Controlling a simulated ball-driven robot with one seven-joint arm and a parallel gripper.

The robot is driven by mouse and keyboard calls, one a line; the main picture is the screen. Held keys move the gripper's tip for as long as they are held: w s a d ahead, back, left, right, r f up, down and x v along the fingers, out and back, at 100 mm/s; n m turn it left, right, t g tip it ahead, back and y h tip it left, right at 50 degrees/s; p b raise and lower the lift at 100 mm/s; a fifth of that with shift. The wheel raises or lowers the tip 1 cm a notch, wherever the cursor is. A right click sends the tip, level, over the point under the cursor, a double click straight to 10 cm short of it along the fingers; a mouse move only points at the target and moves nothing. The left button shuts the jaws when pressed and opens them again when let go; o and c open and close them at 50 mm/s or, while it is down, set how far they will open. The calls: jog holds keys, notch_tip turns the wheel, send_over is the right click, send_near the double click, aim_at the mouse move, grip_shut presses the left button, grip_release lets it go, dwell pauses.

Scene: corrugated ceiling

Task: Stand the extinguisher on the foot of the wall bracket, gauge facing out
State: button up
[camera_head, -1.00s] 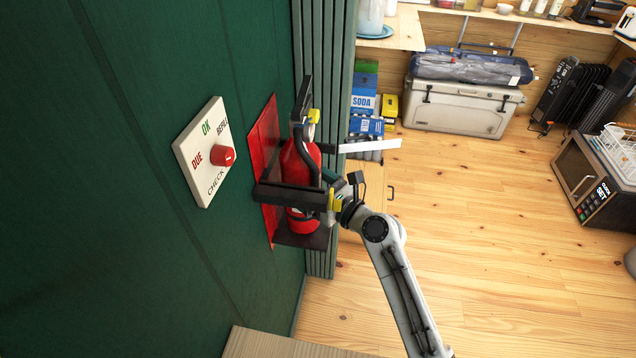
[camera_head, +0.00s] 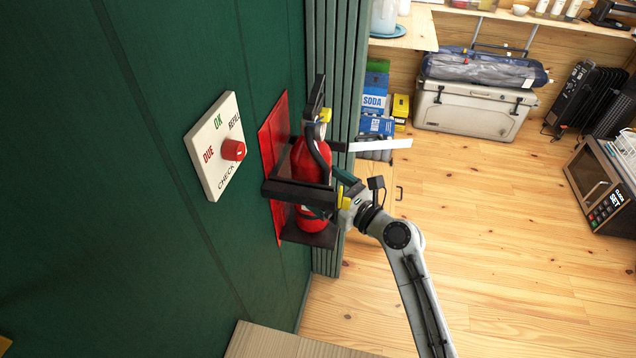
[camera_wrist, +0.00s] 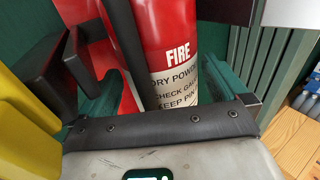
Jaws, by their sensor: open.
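The red extinguisher (camera_head: 312,160) stands upright on the black foot (camera_head: 312,237) of the wall bracket, in front of its red back plate (camera_head: 271,135). A black bracket arm (camera_head: 296,192) crosses its body. In the wrist view, the extinguisher (camera_wrist: 172,35) shows its FIRE lettering and white label toward me. My gripper (camera_head: 334,194) is at its right side, low on the body. In the wrist view, my gripper's (camera_wrist: 160,88) green fingers are apart, one on each side of the extinguisher. I cannot tell whether they touch it.
A white CHECK dial panel (camera_head: 210,150) with a red knob is on the green wall left of the bracket. A white strip (camera_head: 382,144) sticks out to the right behind the extinguisher. Blue SODA boxes (camera_head: 374,100) and a cooler (camera_head: 470,108) stand farther back.

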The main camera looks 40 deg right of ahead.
jog(key=s+b, duration=0.1)
jog(key=s, duration=0.8)
jog(key=shift+s+d, duration=0.3)
jog(key=shift+s, duration=0.1)
